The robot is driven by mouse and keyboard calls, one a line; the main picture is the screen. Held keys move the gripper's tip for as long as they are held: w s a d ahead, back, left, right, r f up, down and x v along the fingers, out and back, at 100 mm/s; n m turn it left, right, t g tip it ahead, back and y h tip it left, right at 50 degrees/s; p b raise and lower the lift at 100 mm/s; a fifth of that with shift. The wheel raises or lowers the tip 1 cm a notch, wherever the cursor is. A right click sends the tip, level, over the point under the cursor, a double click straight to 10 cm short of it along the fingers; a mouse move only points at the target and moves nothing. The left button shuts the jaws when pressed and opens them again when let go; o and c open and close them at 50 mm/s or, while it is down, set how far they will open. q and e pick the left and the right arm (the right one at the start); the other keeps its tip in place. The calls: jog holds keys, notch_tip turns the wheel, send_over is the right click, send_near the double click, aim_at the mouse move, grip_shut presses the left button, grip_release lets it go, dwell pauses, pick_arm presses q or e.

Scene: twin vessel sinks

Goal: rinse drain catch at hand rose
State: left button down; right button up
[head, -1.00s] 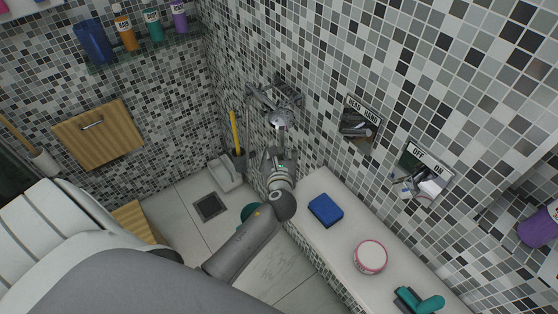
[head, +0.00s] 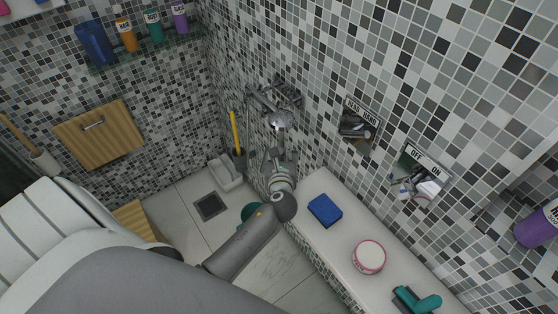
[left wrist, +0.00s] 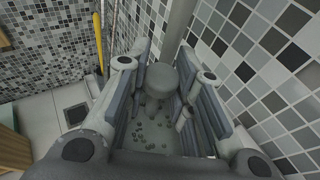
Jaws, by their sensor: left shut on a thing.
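My left gripper (head: 278,160) is at the wall, just below the chrome hand rose (head: 279,120) on its bracket. In the left wrist view its fingers (left wrist: 165,105) are shut on a grey drain catch (left wrist: 150,132), which has small dark holes and a round knob. In the head view the catch is too small to make out. The knob sits between the fingers, and a grey tube rises behind it. I cannot tell whether water is running. My right gripper is not in view.
A square floor drain (head: 210,207) lies left of my arm. A white ledge (head: 318,182) on the right carries a blue sponge (head: 325,210), a round tub (head: 369,257) and a teal tool (head: 420,302). Wall controls labelled HEAD/HAND (head: 357,125) and OFF/ON (head: 420,180) are above it.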

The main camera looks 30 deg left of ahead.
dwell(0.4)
pick_arm(q)
jog(key=shift+d, duration=0.5)
jog(key=shift+s+d+p, duration=0.1)
jog(key=shift+s+p, duration=0.55)
jog(key=shift+s, duration=0.7)
jog(key=shift+s+d+p, duration=0.15)
jog(key=shift+s+p, duration=0.15)
jog(key=shift+s, duration=1.05)
jog(key=shift+s+d+p, duration=0.1)
jog(key=shift+s+p, duration=0.2)
jog(key=shift+s, duration=1)
